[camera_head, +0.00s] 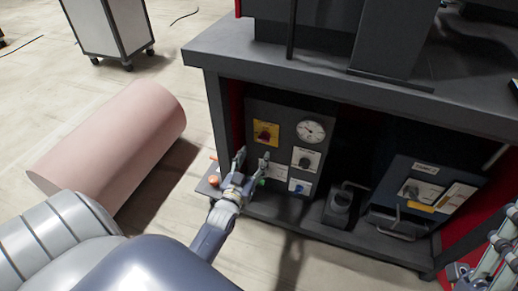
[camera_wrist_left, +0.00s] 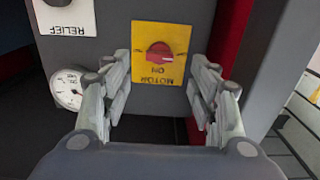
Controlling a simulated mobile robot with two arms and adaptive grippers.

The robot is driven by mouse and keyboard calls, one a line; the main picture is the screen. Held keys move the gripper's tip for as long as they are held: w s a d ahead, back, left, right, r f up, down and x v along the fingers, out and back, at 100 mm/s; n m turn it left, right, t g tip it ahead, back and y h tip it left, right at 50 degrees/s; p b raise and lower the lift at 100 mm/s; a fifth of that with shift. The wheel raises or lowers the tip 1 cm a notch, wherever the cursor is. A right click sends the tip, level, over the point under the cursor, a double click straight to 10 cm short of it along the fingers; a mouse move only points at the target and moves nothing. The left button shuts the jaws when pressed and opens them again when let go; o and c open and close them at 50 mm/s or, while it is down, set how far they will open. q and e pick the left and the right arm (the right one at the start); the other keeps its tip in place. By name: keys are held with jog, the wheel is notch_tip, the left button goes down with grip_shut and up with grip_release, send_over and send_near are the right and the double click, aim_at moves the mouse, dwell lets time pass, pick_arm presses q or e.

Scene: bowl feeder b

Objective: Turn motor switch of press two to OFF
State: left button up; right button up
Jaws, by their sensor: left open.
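The motor switch (camera_head: 265,134) is a red knob on a yellow plate (camera_head: 258,143), on the grey control panel under the bench. In the left wrist view the red knob (camera_wrist_left: 158,52) shows close up, with its handle lying roughly sideways. The words MOTOR and ON read upside down on the yellow plate (camera_wrist_left: 145,27). My left gripper (camera_head: 252,158) is open, just below and in front of the plate. Its fingers (camera_wrist_left: 160,80) are spread either side of the knob in the wrist view, and no contact shows. My right gripper (camera_head: 488,262) is partly in view at the lower right edge.
A round gauge (camera_head: 310,131), a black knob (camera_head: 305,159) and a blue control (camera_head: 299,187) share the panel. The worktop (camera_head: 300,75) overhangs it. A second control box (camera_head: 422,190) stands to the right. A pink cylinder (camera_head: 120,135) lies on the floor at left.

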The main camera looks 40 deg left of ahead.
pick_arm(q)
jog(key=shift+v, duration=2.15)
